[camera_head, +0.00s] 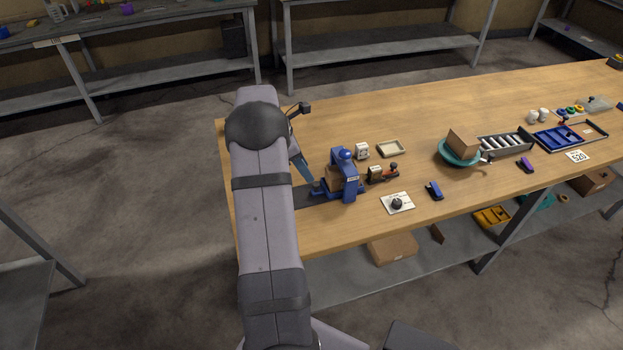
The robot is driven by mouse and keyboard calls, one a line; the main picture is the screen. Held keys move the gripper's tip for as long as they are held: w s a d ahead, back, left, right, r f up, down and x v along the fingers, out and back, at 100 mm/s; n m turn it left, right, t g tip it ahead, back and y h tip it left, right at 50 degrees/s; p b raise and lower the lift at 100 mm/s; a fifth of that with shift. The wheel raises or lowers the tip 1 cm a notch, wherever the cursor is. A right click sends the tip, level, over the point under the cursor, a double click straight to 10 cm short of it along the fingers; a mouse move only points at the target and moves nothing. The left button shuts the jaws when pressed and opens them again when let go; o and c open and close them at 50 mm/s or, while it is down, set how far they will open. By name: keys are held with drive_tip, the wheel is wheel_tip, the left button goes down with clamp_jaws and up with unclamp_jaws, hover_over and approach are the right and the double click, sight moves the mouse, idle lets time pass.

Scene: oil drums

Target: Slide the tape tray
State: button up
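At the far right of the bench, a small group of coloured rings (570,111) that look like tape rolls sits on or beside a low light tray (596,104). In front of them lies a wider blue tray (558,137) with compartments. I cannot tell for sure which of these is the tape tray. My arm rises from the bottom centre to a dark rounded joint over the bench's left end.
The wooden bench (330,228) holds a blue machine (346,180), a small beige tray (391,148), a teal bowl (443,152) with a brown box (463,142), a grey slotted rack (525,137) and a purple-black item (526,165). The bench's back middle is clear.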

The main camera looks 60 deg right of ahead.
sight(315, 184)
drive_tip(key=shift+p+x, duration=0.95)
drive_tip(key=shift+x, duration=2.25)
clamp_jaws()
drive_tip(key=w+a, duration=0.9)
drive_tip(key=shift+w+a, duration=0.25)
drive_tip(key=shift+w, duration=0.05)
